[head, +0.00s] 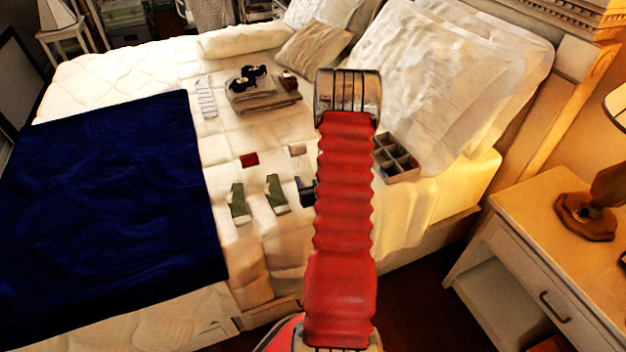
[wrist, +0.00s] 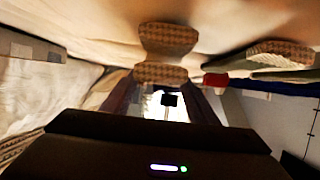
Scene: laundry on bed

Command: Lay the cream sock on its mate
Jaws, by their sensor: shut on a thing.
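My gripper (wrist: 160,88) is at the lower middle of the wrist view, its two dark fingers either side of a pale gap. A beige, finely patterned cloth (wrist: 160,74) sits at the fingertips and looks like the cream sock, held just off the bed. A similar patterned end (wrist: 168,36) shows directly above it; I cannot tell whether it is the same sock or its mate. In the head view my red arm covers most of the gripper; only a dark part (head: 306,191) shows beside it. No cream sock pair is clear there.
Two green socks (head: 238,203) (head: 276,195) lie on the bed left of my arm. A divided box (head: 397,160) stands right. A blue blanket (head: 110,195) covers the left.

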